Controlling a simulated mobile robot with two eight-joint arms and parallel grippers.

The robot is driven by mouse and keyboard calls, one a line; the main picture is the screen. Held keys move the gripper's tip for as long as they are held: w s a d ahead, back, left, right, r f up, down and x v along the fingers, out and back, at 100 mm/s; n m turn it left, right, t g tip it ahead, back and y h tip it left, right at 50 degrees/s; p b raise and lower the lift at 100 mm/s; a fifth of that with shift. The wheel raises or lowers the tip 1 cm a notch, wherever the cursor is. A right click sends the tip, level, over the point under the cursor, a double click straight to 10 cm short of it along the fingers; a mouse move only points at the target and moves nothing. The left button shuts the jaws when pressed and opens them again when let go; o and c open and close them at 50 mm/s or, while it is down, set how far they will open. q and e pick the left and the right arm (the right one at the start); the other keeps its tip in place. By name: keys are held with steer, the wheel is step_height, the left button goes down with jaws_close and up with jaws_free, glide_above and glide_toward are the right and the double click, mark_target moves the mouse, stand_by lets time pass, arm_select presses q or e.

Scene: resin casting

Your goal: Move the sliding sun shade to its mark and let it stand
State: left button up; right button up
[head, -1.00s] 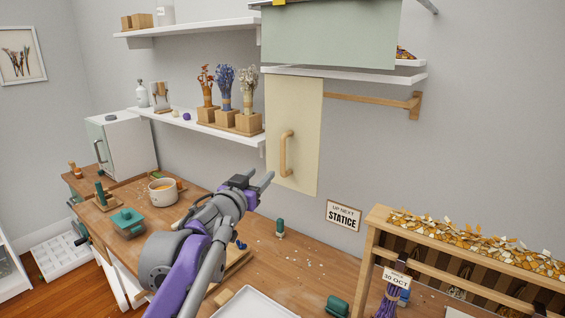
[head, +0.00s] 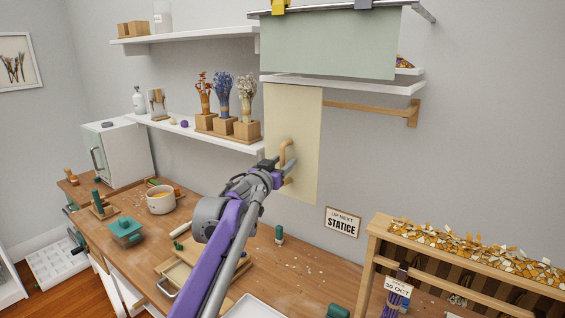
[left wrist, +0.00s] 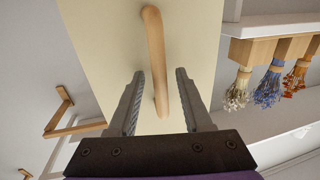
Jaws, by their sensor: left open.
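A cream panel with a wooden handle, which I take to be the sliding sun shade (head: 305,130), hangs against the wall below the white shelf. Its handle (head: 286,150) is upright and partly hidden by my left gripper (head: 281,165). In the left wrist view the shade (left wrist: 95,35) fills the middle, and the handle (left wrist: 154,45) runs between the two fingers of the open left gripper (left wrist: 160,74). No finger visibly touches it. A wooden rail (head: 370,107) runs right from the shade to a bracket. I cannot make out the mark. My right gripper is not in view.
A green panel (head: 330,45) hangs above from a metal rail with a yellow piece (head: 279,6). Dried bunches in wooden blocks (head: 222,125) stand on the shelf left of the shade.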

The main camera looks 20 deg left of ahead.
arm_select(q)
jaws_close()
stand_by(1.4)
